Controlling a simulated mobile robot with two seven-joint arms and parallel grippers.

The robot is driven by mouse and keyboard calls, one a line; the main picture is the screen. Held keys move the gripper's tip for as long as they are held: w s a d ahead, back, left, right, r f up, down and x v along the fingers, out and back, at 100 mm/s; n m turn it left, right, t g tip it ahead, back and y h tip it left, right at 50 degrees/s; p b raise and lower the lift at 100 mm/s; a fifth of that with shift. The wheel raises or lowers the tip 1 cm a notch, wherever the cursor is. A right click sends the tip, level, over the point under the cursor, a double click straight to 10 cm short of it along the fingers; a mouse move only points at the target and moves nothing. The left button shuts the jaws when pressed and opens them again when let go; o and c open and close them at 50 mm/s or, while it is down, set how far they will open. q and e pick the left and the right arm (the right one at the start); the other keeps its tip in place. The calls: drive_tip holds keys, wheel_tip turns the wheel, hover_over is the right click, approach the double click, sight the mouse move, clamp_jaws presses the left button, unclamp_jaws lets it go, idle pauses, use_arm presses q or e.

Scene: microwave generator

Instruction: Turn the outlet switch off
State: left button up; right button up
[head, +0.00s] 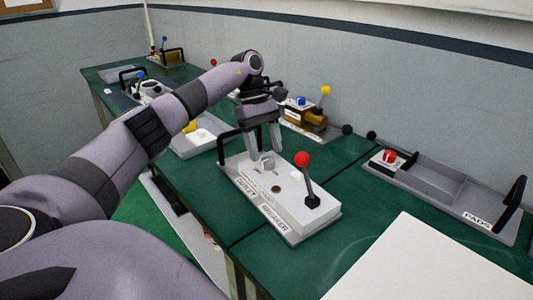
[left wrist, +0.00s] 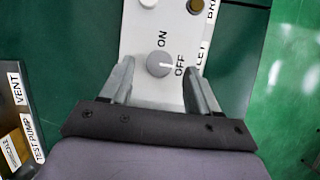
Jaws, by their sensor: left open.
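The outlet switch is a round grey knob (left wrist: 158,64) on a white panel (head: 303,208) labelled OUTLET and BREAKER. In the left wrist view, ON is printed above the knob and OFF to its right. A pale mark on the knob points right, toward OFF. In the head view the knob (head: 267,163) is just below my left gripper (head: 267,146). The gripper points down and is open, its fingers (left wrist: 158,75) on either side of the knob, apparently apart from it. My right gripper is not in view.
A yellow-balled lever unit (head: 308,116) stands behind. A grey tray with a red knob (head: 389,156) lies right on the green table.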

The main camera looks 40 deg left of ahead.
use_arm(q)
drive_tip(key=shift+v, duration=2.45)
